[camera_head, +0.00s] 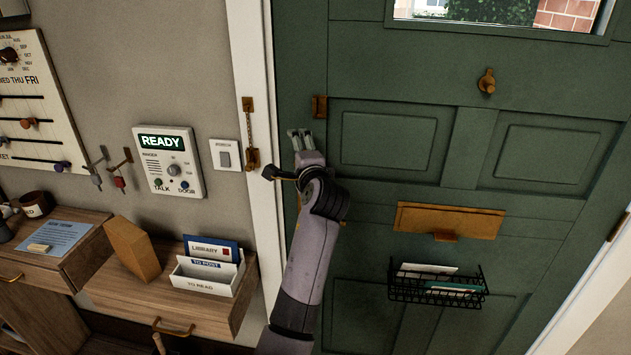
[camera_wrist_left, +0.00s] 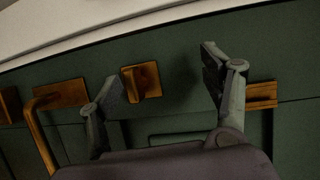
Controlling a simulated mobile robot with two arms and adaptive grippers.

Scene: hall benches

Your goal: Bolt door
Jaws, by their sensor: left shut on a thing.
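The green door (camera_head: 385,205) stands in its white frame (camera_head: 255,80), along the door's left edge. My left gripper (camera_head: 300,138) is at that edge, pointing up. In the left wrist view, a brass turn piece on a square plate (camera_wrist_left: 142,80) lies between the two fingers (camera_wrist_left: 160,88). In the head view my gripper hides this piece. A brass fitting (camera_head: 319,107) sits above the gripper on the door. A brass lever handle (camera_wrist_left: 42,120) shows in the wrist view. My right gripper is not in view.
A brass chain (camera_head: 252,155) hangs on the frame left of my gripper. A mail slot (camera_head: 450,220) and wire basket (camera_head: 438,288) are on the door. An intercom (camera_head: 169,162), wall switch (camera_head: 225,154) and wooden shelf (camera_head: 215,308) with a letter holder are left.

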